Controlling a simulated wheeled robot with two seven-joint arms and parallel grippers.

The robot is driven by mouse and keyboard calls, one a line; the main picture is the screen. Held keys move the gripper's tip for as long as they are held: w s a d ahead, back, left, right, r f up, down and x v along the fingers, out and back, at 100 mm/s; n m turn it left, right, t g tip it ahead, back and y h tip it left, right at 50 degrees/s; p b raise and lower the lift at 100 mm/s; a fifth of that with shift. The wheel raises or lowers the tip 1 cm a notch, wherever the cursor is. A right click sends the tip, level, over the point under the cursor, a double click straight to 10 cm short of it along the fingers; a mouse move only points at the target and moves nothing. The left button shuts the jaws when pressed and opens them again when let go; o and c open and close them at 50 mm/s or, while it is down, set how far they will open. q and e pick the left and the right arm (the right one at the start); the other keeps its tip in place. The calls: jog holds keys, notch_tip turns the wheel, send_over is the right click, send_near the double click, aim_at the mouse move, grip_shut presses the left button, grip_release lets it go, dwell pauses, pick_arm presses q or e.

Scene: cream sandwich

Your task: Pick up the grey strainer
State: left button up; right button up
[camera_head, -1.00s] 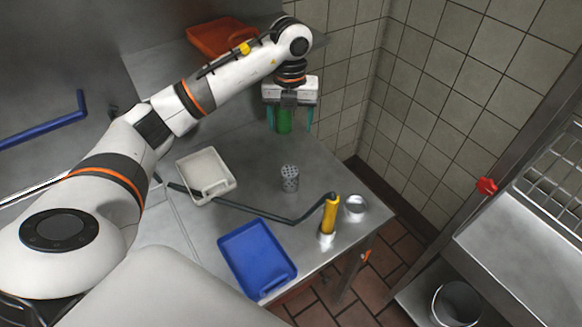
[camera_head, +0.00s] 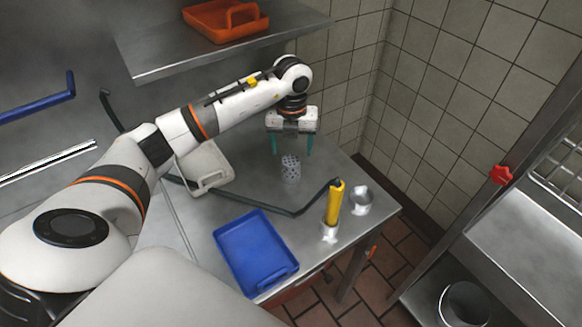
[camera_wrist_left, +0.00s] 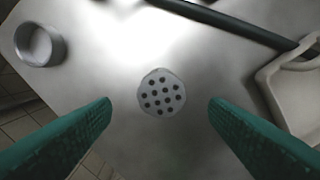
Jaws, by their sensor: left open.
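The grey strainer (camera_head: 290,171) is a small upright cylinder with holes, standing on the metal table. In the left wrist view its round, perforated top (camera_wrist_left: 162,93) lies near the middle, between the two green fingers. My left gripper (camera_head: 292,148) is open and empty, with its fingers pointing down. In the head view its fingertips are just above the strainer, one to each side. I cannot tell the exact gap in height. My right gripper is not in view.
On the metal table are a blue tray (camera_head: 248,248), a white tray (camera_head: 213,181), a dark bent rod (camera_head: 262,205), a yellow-handled item (camera_head: 335,203) and a small metal cup (camera_head: 359,201). An orange tray (camera_head: 212,26) sits on the shelf (camera_head: 160,65) above. A tiled wall stands behind.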

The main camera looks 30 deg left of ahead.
aim_at(291, 160)
pick_arm(q)
jog(key=shift+f, duration=0.65)
notch_tip(291, 160, down, 4)
jog(key=shift+s+f+p, duration=0.15)
jog(key=shift+f+p, duration=0.05)
jog(key=shift+p, duration=0.9)
jog(key=shift+f, duration=0.3)
jog(key=shift+c, duration=0.6)
